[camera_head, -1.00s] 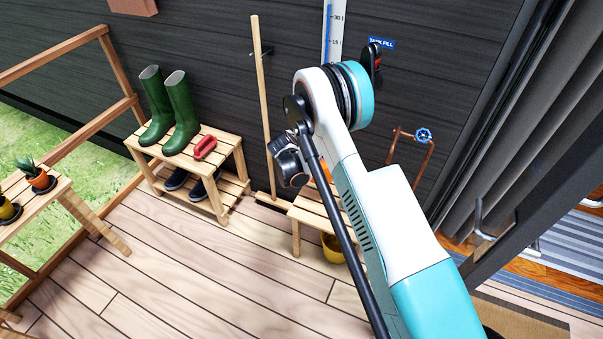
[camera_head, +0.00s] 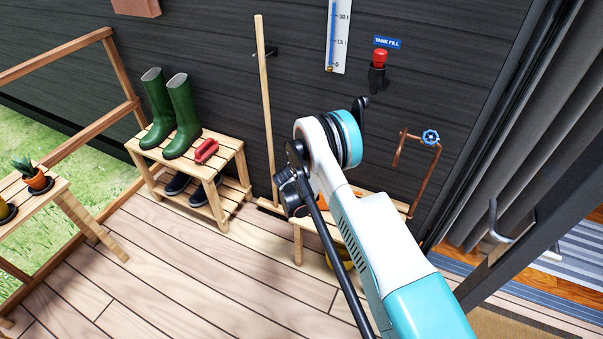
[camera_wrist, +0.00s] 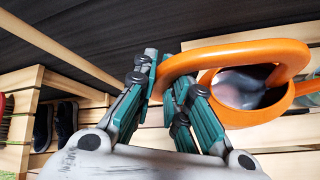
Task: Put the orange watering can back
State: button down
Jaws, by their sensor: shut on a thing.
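The orange watering can (camera_wrist: 262,114) fills the right of the wrist view, seen from above, with its round opening and looped handle. My gripper (camera_wrist: 170,92) is shut on its handle, with the teal finger pads on either side of it. Slats of the low wooden bench (camera_wrist: 292,164) show beneath and around the can; I cannot tell whether the can touches them. In the head view only a small orange part of the can (camera_head: 326,217) shows beside my arm, over the bench (camera_head: 300,240). My arm hides the rest of the can and my fingers.
A wooden rack (camera_head: 222,154) at left holds green boots (camera_head: 182,120) and a red object (camera_head: 206,150). A broom handle (camera_head: 266,105) leans on the dark wall. A valve with copper pipe (camera_head: 430,138) is at right. Deck floor (camera_head: 190,270) is clear in front.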

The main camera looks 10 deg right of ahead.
jog(key=shift+f, duration=0.35)
jog(key=c, duration=1.6)
grip_release()
jog(key=shift+o, duration=0.2)
jog(key=p+v, duration=0.4)
jog(key=v, duration=0.8)
jog(key=s+d+r+m+g+y, duration=0.1)
jog(key=s+d+r+m, duration=0.2)
jog(key=r, duration=0.8)
jog(key=s+d+r+m, duration=0.1)
jog(key=s+r+m, duration=0.3)
jog(key=r, duration=0.6)
jog(key=s+d+r+m+g+y, duration=0.1)
jog(key=s+d+r+m, duration=0.2)
jog(key=r, duration=0.8)
jog(key=s+r+m+y, duration=0.1)
jog(key=s+r+m, duration=0.3)
jog(key=s, duration=0.3)
jog(key=s+r+m, duration=0.3)
jog(key=s+r, duration=0.2)
jog(key=s, duration=0.3)
jog(key=s+m+y, duration=0.1)
jog(key=s+m, duration=0.6)
jog(key=s, duration=0.9)
jog(key=shift+d+f, duration=0.25)
jog(key=shift+d, duration=0.05)
